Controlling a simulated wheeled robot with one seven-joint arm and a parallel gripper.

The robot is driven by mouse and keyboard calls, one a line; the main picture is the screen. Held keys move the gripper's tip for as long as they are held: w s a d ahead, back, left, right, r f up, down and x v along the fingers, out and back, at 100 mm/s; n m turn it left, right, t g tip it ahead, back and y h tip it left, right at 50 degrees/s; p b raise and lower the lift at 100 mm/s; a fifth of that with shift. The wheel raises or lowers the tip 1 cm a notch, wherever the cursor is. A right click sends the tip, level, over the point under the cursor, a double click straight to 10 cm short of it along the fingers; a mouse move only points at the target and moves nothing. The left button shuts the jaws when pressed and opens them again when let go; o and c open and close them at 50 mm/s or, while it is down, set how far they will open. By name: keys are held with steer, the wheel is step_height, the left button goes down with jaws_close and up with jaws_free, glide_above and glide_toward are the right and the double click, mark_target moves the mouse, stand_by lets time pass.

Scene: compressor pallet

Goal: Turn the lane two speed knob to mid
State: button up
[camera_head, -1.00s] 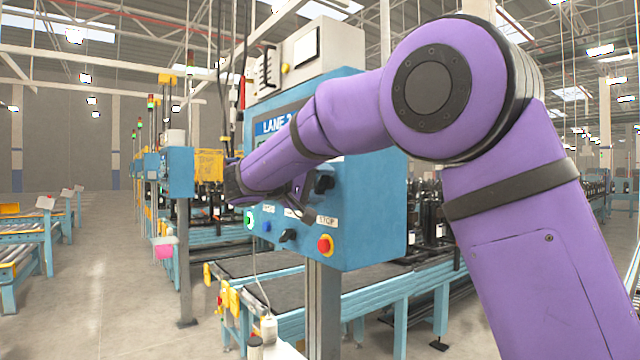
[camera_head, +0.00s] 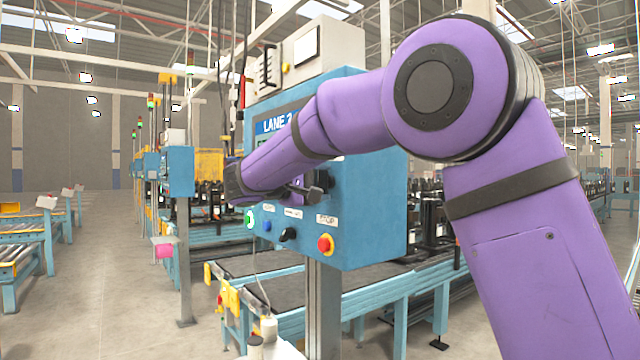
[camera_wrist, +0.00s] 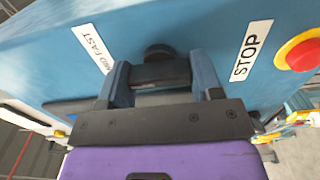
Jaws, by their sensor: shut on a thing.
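The black speed knob (camera_wrist: 158,72) is on the blue control panel (camera_head: 366,222), which carries a partly hidden "LANE 2" sign. In the wrist view my gripper (camera_wrist: 163,80) has one blue finger on each side of the knob's dark bar and is shut on it. In the head view the knob (camera_head: 323,181) shows at the end of my gripper (camera_head: 308,190), on the panel's upper right. My arm hides part of the panel face.
A red stop button (camera_head: 325,244) sits below its "STOP" label (camera_head: 327,220), under the held knob. A second black knob (camera_head: 288,234) and a green-lit button (camera_head: 249,219) are to its left. A conveyor (camera_head: 380,296) runs below and behind the panel.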

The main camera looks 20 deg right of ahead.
steer(key=o, duration=0.6)
steer(key=shift+o, duration=0.2)
steer(key=v, duration=1.1)
steer(key=shift+d, duration=0.15)
